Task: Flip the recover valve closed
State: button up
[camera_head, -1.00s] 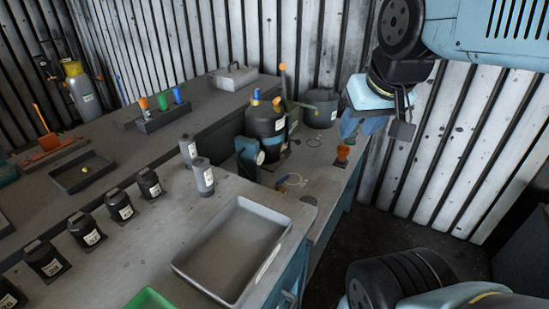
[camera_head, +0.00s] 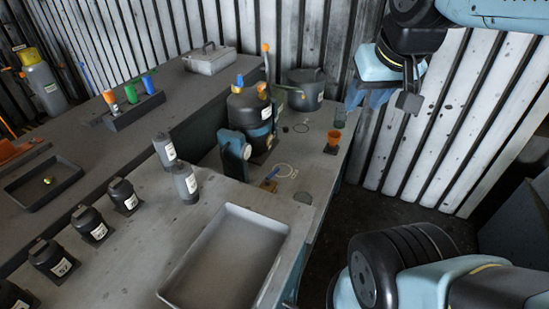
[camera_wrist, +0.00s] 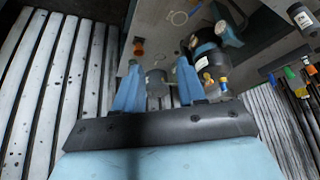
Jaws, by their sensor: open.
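A black canister (camera_head: 248,118) stands on the lower bench, with a blue knob (camera_head: 239,82) and a yellow-orange knob (camera_head: 262,89) on top. I cannot tell which part is the recover valve, nor its position. The canister also shows in the wrist view (camera_wrist: 209,62), where its knobs point down the picture. My gripper (camera_head: 366,98) hangs in the air to the right of the canister, apart from it. In the wrist view its two blue fingers (camera_wrist: 158,65) are spread, with nothing held between them.
A teal device (camera_head: 234,150) stands left of the canister and a grey lidded pot (camera_head: 306,90) behind it. An orange cup (camera_head: 333,143) is near the bench's right edge. A grey tray (camera_head: 278,226) lies in front. Floor (camera_head: 400,214) is open to the right.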

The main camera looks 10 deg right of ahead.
jog(key=w+a+f+m+g+y, duration=0.1)
jog(key=w+a+f+m, duration=0.1)
jog(key=w+f, duration=0.3)
jog(key=w+a+f+m+g, duration=0.1)
jog(key=w+a+f+m, duration=0.15)
jog(key=w, duration=0.55)
jog(key=m+g, duration=0.2)
jog(key=m, duration=0.3)
send_near(276, 170)
jog(key=shift+y, duration=0.3)
jog(key=f, duration=0.2)
jog(key=w+f, duration=0.1)
jog(key=f, duration=0.5)
jog(key=shift+w+a, duration=0.15)
jog(key=shift+a, duration=0.1)
jog(key=shift+c, duration=0.4)
grip_shut()
